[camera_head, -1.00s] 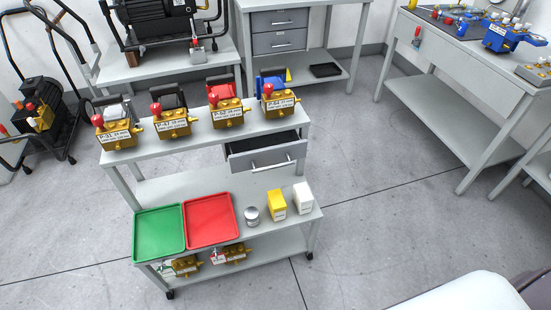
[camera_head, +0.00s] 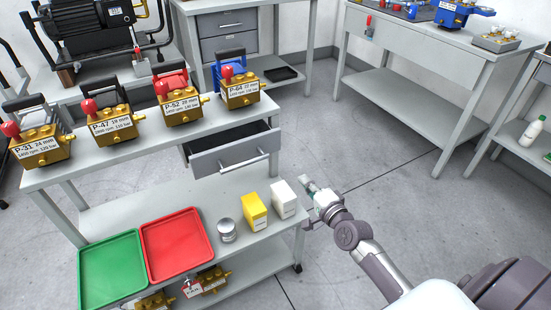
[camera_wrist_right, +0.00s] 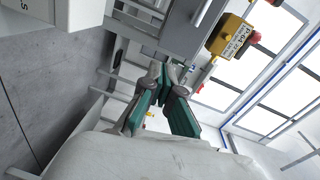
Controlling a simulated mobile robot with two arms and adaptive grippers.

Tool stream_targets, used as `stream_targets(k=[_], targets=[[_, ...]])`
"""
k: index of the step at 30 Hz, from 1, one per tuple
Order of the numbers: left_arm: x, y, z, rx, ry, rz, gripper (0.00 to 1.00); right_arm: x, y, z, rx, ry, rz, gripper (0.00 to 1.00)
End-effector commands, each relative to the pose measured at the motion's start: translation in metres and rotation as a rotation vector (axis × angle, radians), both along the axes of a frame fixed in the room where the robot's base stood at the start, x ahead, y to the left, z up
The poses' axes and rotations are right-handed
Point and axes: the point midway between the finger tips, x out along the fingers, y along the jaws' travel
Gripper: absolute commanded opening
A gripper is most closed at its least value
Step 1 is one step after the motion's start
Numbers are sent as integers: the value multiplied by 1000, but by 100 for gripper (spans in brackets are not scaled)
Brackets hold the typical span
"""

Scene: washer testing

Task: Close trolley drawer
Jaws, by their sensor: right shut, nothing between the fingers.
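The trolley (camera_head: 90,210) stands left of centre in the head view. Its grey drawer (camera_head: 236,157) under the top shelf is pulled out, with its open inside showing and a bar handle on its front. My right gripper (camera_head: 308,184) is shut and empty, to the right of and below the drawer front, beside the white box; it does not touch the drawer. In the right wrist view my gripper fingers (camera_wrist_right: 165,88) are together, with the drawer (camera_wrist_right: 190,25) beyond them at the top. My left gripper is not in view.
Several brass pumps (camera_head: 112,125) stand on the trolley top. The lower shelf holds a green tray (camera_head: 112,270), a red tray (camera_head: 176,245), a round tin (camera_head: 226,229), a yellow box (camera_head: 254,211) and a white box (camera_head: 284,199). The floor (camera_head: 370,150) right of the trolley is clear.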

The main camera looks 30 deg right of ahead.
Motion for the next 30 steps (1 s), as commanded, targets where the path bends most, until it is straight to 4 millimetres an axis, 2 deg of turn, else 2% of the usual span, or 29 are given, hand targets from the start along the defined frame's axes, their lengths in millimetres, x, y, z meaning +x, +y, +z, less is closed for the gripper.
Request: stream_targets(k=[3,6,8,14,21,25,30], targets=[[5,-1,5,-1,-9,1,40,5,0,28,88,-77,5,0],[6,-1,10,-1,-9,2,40,12,0,36,108,-91,6,0],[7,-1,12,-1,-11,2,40,19,1,37,108,-92,5,0],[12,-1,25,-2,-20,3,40,57,2,37,105,-92,5,0],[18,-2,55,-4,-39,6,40,108,4,35,103,-90,6,0],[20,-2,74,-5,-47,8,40,128,5,35,102,-90,6,0],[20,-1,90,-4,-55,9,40,142,5,34,102,-87,6,0]])
